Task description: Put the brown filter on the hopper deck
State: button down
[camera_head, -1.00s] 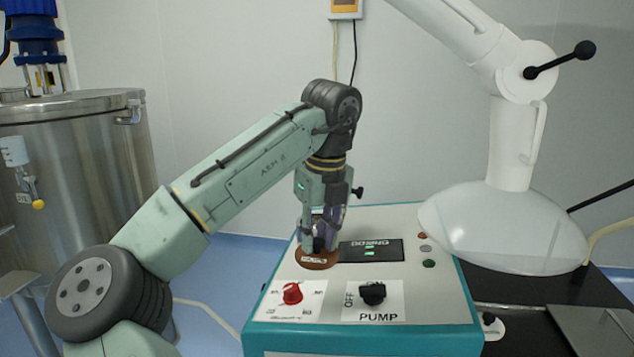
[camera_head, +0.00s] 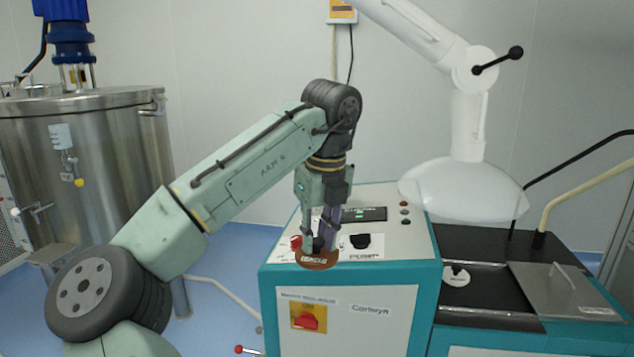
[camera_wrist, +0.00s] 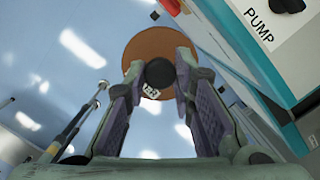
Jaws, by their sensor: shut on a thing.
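The brown filter (camera_head: 330,258) is a round disc with a small label and a black knob. My gripper (camera_head: 319,243) is shut on its knob. In the wrist view the brown filter (camera_wrist: 140,50) hangs beyond my gripper (camera_wrist: 157,73), with blue floor behind it and the machine's edge to its right. In the head view it overlaps the near edge of the teal and white machine's top. A black deck (camera_head: 480,243) lies right of that machine; I take it for the hopper deck, though no label shows.
The teal and white control cabinet (camera_head: 375,305) has knobs and a red switch. A white hood (camera_head: 465,190) hangs above the black deck. A grey metal plate (camera_head: 565,290) and a small white disc (camera_head: 456,276) lie there. A steel tank (camera_head: 90,150) stands left.

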aim_at(317, 257)
jog(key=f, duration=0.1)
jog(key=s+f+n, duration=0.1)
jog(key=f, duration=0.1)
jog(key=shift+s+f+n, duration=0.2)
jog(key=shift+s+n, duration=0.1)
jog(key=s+f+n+g, duration=0.1)
jog(key=f+n, duration=0.8)
jog(key=f, duration=1)
jog(key=s+f+n+g+b, duration=0.1)
jog(key=s+f+n, duration=0.3)
jog(key=f+n, duration=0.5)
jog(key=s+f+n+g+h, duration=0.1)
jog(key=f+n, duration=0.8)
jog(key=f, duration=2)
jog(key=shift+s+f+n+b, duration=0.3)
jog(key=shift+s, duration=0.4)
jog(key=shift+a, duration=0.1)
